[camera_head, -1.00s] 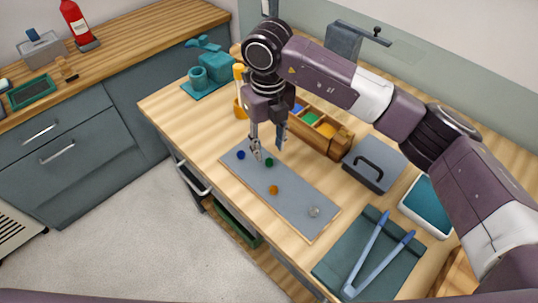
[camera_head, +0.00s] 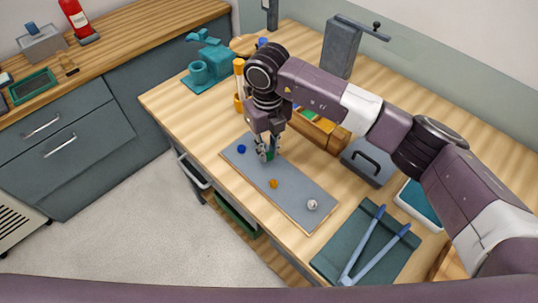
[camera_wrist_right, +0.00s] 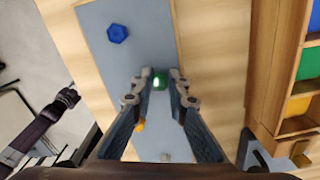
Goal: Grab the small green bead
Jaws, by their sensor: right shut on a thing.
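The small green bead (camera_wrist_right: 160,80) sits between the fingertips of my right gripper (camera_wrist_right: 159,84) in the right wrist view. In the head view my right gripper (camera_head: 267,149) points down over the grey mat (camera_head: 300,189), and a bit of green shows between its fingers. It is shut on the green bead, low at the mat; I cannot tell whether the bead still touches it. My left gripper (camera_wrist_right: 67,98) seems to show small and dark at the left of the right wrist view; its jaws are unclear.
A blue bead (camera_head: 241,149), an orange bead (camera_head: 273,183) and a clear bead (camera_head: 312,204) lie on the mat. A wooden box with coloured compartments (camera_head: 322,133) stands behind. A handled grey box (camera_head: 369,163) and blue tongs (camera_head: 375,250) are to the right.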

